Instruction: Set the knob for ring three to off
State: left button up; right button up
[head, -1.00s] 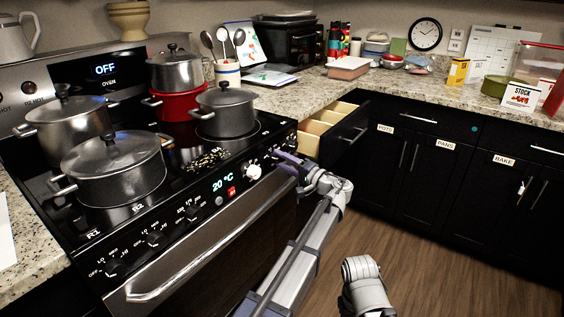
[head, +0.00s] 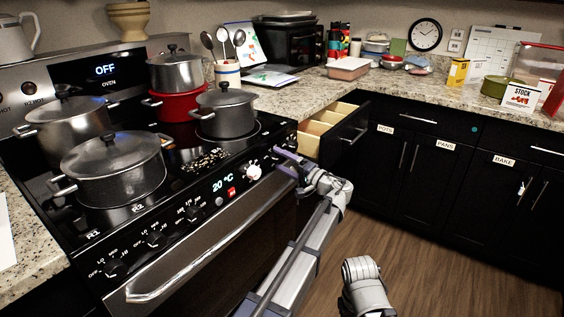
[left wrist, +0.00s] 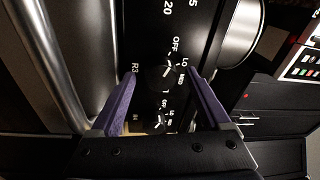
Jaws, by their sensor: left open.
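The ring three knob (left wrist: 166,78) is a black dial on the stove's front panel, beside the R3 label (left wrist: 135,68). OFF, LO and MED markings curve around it; I cannot tell for sure where its pointer stands. My left gripper (left wrist: 161,79) is open, with its purple fingers on either side of this knob; contact is not clear. In the head view my left gripper (head: 285,162) is at the right end of the panel and hides this knob. My right gripper is not in view.
Another knob (left wrist: 158,121) sits close by, near the gripper's base. A white oven dial (head: 253,172) and other knobs (head: 157,238) line the panel. The oven handle (head: 150,290) runs below. Pots (head: 115,165) stand on the cooktop. An open drawer (head: 340,130) juts out at the right.

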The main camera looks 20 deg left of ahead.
pick_arm(q)
jog(key=v, duration=0.7)
jog(key=shift+d+b, duration=0.35)
jog(key=shift+d, duration=0.05)
jog(key=shift+s, duration=0.15)
